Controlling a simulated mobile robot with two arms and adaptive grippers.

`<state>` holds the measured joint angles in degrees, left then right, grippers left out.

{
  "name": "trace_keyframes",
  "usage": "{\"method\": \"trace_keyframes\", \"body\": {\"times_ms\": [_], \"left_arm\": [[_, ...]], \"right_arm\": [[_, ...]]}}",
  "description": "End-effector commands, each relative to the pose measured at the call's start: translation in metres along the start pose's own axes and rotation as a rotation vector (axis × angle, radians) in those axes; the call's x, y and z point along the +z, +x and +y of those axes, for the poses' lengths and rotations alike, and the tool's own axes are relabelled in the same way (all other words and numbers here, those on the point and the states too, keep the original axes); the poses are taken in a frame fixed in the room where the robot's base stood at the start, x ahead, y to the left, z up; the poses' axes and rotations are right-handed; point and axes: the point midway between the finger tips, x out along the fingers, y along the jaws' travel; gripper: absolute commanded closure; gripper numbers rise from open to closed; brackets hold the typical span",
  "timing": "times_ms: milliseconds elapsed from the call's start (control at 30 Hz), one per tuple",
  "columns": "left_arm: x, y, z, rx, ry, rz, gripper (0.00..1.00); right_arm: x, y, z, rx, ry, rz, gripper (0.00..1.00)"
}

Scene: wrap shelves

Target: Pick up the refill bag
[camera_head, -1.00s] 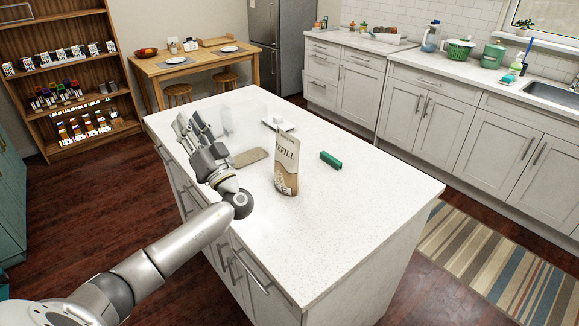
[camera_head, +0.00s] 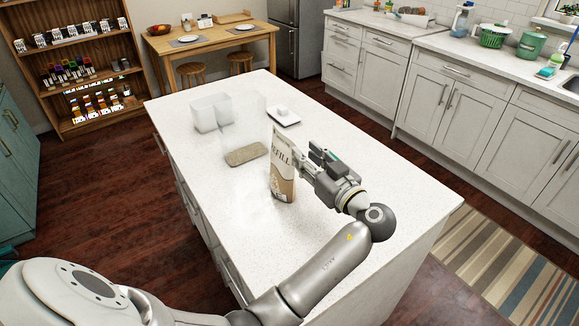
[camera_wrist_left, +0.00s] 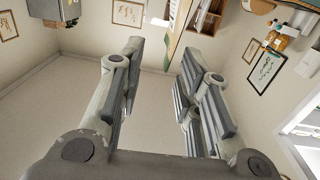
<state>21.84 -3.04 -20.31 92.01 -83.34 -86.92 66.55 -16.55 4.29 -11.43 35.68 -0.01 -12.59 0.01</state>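The refill bag (camera_head: 283,168) stands upright on the white island top in the head view, cream above and brown below, with "FILL" readable on its front. My left gripper (camera_head: 306,165) is at the bag's right side, pointing left towards it, with its fingertips close to the bag's edge. I cannot tell whether they touch it. My right gripper is not in view.
On the island (camera_head: 370,195), a clear container with a speckled tan bottom (camera_head: 246,154), white open containers (camera_head: 211,112) and a small white dish (camera_head: 283,117) stand left of and behind the bag. The green object is mostly hidden behind my gripper. The front of the island top is clear.

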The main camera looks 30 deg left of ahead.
Motion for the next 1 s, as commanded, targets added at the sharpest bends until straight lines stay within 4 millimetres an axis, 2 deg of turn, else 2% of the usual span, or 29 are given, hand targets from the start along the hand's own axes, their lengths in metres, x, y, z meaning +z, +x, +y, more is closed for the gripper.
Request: {"method": "trace_keyframes", "body": {"times_ms": [167,433,600,800,1000], "left_arm": [[-0.005,0.029,-0.001,-0.003,0.003,0.005,0.68],[-0.005,0.055,-0.001,-0.002,0.003,0.003,0.68],[-0.008,0.075,-0.001,-0.002,0.003,0.004,0.68],[-0.005,0.096,-0.001,-0.002,0.003,0.003,0.68],[-0.002,0.099,-0.001,-0.001,0.002,0.001,0.68]], "right_arm": [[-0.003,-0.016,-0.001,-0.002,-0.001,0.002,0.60],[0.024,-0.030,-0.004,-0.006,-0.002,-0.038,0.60],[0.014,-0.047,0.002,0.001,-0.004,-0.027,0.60],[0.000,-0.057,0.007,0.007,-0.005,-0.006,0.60],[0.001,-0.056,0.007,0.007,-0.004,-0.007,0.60]]}}
